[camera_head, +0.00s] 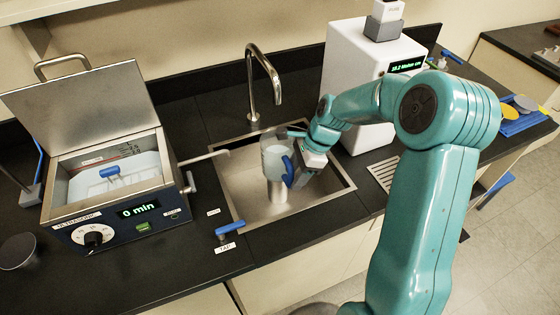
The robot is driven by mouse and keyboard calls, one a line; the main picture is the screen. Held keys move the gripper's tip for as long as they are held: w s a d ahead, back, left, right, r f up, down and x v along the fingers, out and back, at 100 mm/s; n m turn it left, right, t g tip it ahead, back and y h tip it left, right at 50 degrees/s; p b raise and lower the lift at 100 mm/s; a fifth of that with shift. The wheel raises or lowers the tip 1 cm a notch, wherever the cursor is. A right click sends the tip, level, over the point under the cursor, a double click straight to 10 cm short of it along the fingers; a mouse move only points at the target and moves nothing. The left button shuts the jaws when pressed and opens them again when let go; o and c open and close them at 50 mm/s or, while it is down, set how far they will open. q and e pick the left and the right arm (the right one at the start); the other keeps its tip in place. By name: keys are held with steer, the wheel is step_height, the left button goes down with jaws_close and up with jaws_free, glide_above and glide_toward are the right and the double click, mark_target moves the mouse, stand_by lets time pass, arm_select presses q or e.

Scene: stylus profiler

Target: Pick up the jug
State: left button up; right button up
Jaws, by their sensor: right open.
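The jug (274,160) is a clear, upright vessel with a blue handle (288,170). My right gripper (296,176) is at the jug's right side, by the blue handle. Its jaws are open, and one grey finger shows beside the handle. I cannot tell whether it touches the handle. My left gripper is not in view.
A curved faucet (255,85) rises behind the sink. An ultrasonic bath (115,190) with a raised lid stands at left. A white water unit (365,75) stands behind my right arm. A blue tap lever (231,230) is at the sink's front edge.

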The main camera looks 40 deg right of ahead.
steer(key=shift+w+a+f, duration=0.25)
steer(key=shift+a+f, duration=0.05)
steer(key=shift+f, duration=0.3)
steer(key=shift+s+r, duration=0.15)
steer(key=shift+s, duration=0.2)
steer(key=shift+w, duration=0.25)
jaws_close()
steer(key=shift+d, duration=0.1)
step_height(320, 180, up, 10)
steer(key=shift+f+b, duration=0.1)
steer(key=shift+b, duration=0.2)
steer(key=shift+s, duration=0.1)
